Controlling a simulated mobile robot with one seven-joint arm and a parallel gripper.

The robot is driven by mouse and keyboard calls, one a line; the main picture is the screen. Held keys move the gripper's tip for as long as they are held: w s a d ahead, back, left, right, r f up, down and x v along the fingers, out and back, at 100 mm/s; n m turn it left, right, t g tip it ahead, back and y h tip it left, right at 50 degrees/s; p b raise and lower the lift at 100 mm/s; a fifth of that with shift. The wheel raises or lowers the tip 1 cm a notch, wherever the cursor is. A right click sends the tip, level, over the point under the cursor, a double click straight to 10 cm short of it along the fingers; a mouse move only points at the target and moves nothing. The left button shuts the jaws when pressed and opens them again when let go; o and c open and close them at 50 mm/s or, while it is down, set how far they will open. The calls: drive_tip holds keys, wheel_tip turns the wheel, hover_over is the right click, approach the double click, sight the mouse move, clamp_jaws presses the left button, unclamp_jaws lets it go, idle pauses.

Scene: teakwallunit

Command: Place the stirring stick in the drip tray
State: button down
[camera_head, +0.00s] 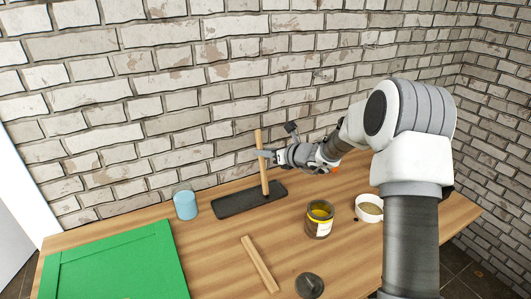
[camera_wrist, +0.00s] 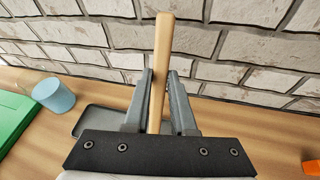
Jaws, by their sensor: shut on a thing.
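The stirring stick (camera_head: 261,160) is a light wooden rod standing nearly upright. My gripper (camera_head: 268,154) is shut on it around its middle; in the wrist view the stick (camera_wrist: 162,60) stands between the two grey fingers of my gripper (camera_wrist: 160,88). The drip tray (camera_head: 235,203) is a dark, shallow rectangular tray on the table near the wall. The stick's lower end appears over the tray's right part; I cannot tell whether it touches the tray floor. In the wrist view the tray (camera_wrist: 95,122) is partly hidden behind the gripper.
A blue cup (camera_head: 185,205) stands left of the tray. A green panel (camera_head: 115,265) lies at the left. An open paint can (camera_head: 319,219), a white bowl (camera_head: 369,208), a wooden strip (camera_head: 259,263) and a dark round object (camera_head: 309,285) are in front and right. The brick wall (camera_head: 200,90) rises behind.

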drive_tip(key=c, duration=0.7)
unclamp_jaws()
drive_tip(key=shift+c, duration=0.2)
